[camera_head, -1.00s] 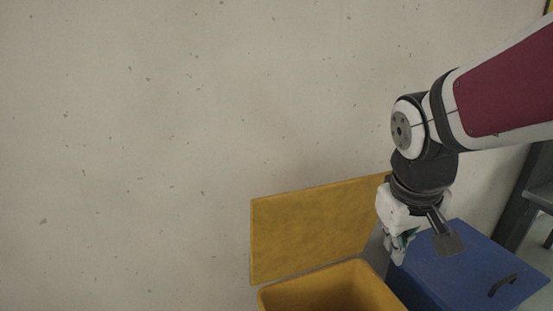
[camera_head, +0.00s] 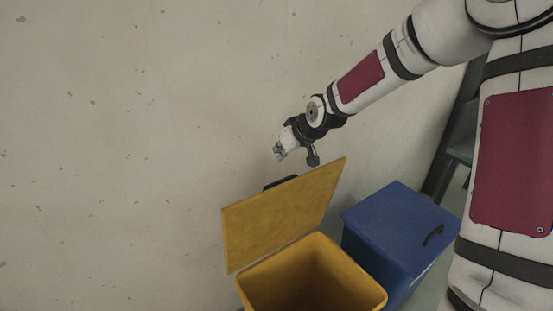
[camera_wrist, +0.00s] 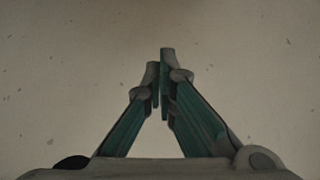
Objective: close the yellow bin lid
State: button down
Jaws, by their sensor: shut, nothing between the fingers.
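The yellow bin (camera_head: 372,296) stands at the bottom of the head view with its mouth open. Its yellow lid (camera_head: 283,212) is raised at the back, tilted up toward the wall. A dark handle (camera_head: 281,182) shows behind the lid's upper edge. My gripper (camera_head: 279,153) is above and behind the lid's upper edge, near the wall, apart from the lid as far as I can see. It is shut and empty. In the wrist view my gripper's fingertips (camera_wrist: 160,75) meet against the plain wall.
A blue bin with a closed lid (camera_head: 398,225) and dark handle (camera_head: 433,235) stands to the right of the yellow bin. The pale speckled wall (camera_head: 110,150) is close behind the bins. A dark frame (camera_head: 458,140) stands at the right.

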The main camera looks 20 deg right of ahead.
jog(key=b+x, duration=0.2)
jog(key=x, duration=0.8)
jog(key=s, duration=0.1)
jog(key=s+p, duration=0.1)
jog(key=s+d+f, duration=0.1)
jog(key=s, duration=0.1)
jog(key=shift+s+d, duration=0.1)
jog(key=shift+d, duration=0.05)
